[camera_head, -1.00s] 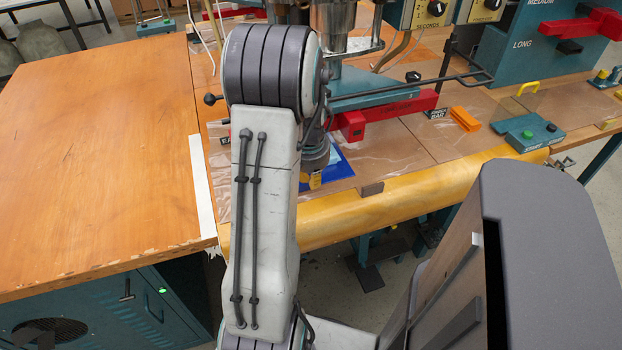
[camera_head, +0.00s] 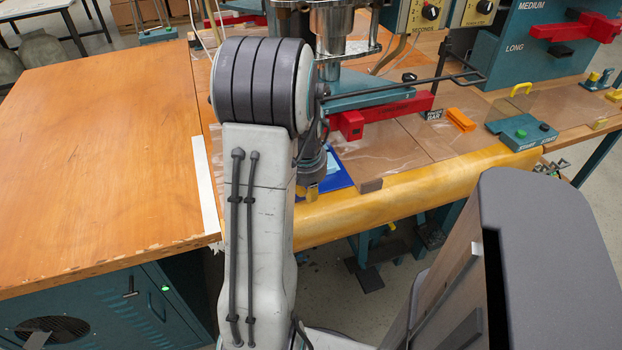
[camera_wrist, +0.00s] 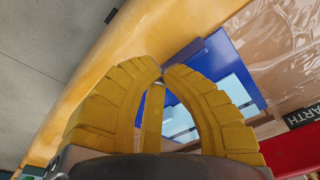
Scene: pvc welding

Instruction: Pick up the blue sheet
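The blue sheet (camera_head: 340,181) lies on the bench near its rounded front edge, partly hidden behind my arm. In the wrist view the blue sheet (camera_wrist: 243,72) is a dark blue flat piece with light blue areas, partly hidden by my fingers. My gripper (camera_wrist: 163,68) has yellow ribbed fingers whose tips nearly meet, close to the sheet's left end. Whether any sheet edge is between the tips is not clear. In the head view my gripper (camera_head: 306,192) points down at the bench's front edge, beside the sheet; only a bit of yellow shows.
A red bar (camera_head: 395,108) and the machine's metal column (camera_head: 332,40) stand just behind the sheet. A small brown block (camera_head: 369,185) sits at the front edge. An orange piece (camera_head: 460,119) and a teal start box (camera_head: 522,132) lie right.

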